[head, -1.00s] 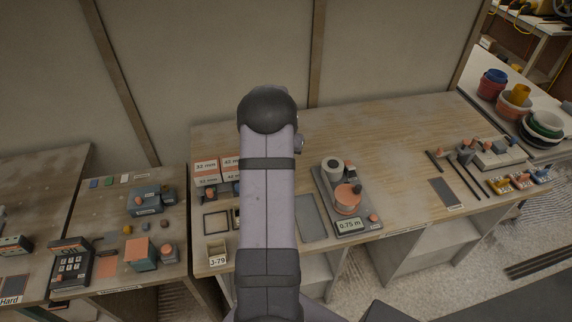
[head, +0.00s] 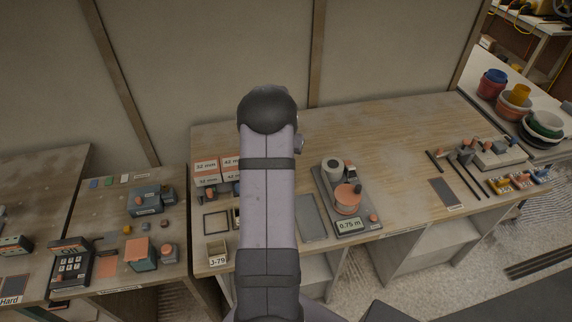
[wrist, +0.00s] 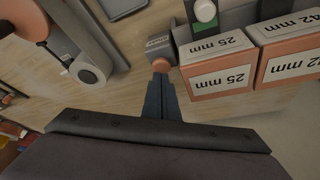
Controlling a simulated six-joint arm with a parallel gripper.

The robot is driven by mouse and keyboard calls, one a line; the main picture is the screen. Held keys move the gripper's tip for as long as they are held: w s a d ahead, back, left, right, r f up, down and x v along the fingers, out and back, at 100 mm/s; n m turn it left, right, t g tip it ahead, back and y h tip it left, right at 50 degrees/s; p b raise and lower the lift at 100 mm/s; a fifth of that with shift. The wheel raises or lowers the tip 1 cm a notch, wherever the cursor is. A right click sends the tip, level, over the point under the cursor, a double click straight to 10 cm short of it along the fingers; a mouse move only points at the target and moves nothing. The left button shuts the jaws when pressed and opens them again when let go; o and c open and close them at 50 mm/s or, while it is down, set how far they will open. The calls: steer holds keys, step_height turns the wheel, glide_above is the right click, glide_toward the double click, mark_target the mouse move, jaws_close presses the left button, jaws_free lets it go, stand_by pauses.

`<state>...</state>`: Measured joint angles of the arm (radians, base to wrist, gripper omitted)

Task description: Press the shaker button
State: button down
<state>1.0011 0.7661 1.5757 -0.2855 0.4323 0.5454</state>
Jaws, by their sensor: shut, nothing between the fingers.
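A small grey box (wrist: 157,44) with a label and an orange button (wrist: 160,66) on its near side shows in the wrist view; I take it to be the shaker button, though its label is too small to read. My gripper (wrist: 161,76) is shut and empty. Its dark fingertips are right at the orange button; I cannot tell whether they touch it. A larger grey device (wrist: 204,36) with a green and white part (wrist: 205,12) stands beside the small box. In the head view my arm hides the gripper and the button.
Orange and white boxes marked 25 mm (wrist: 216,61) and 42 mm (wrist: 290,62) stand right of the fingers in the wrist view. A grey unit with a 0.75 m display (head: 349,225) stands right of my arm. The bench top (head: 400,140) is clear behind it.

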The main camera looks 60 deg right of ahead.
steer(key=shift+f, duration=0.25)
steer(key=shift+f+b, duration=0.75)
steer(key=shift+b, duration=0.15)
steer(key=shift+r, duration=0.1)
steer(key=shift+r+p, duration=0.55)
steer(key=shift+r, duration=0.25)
steer(key=shift+r, duration=0.15)
step_height(320, 180, up, 6)
steer(key=p, duration=0.3)
steer(key=shift+p, duration=0.35)
stand_by(0.5)
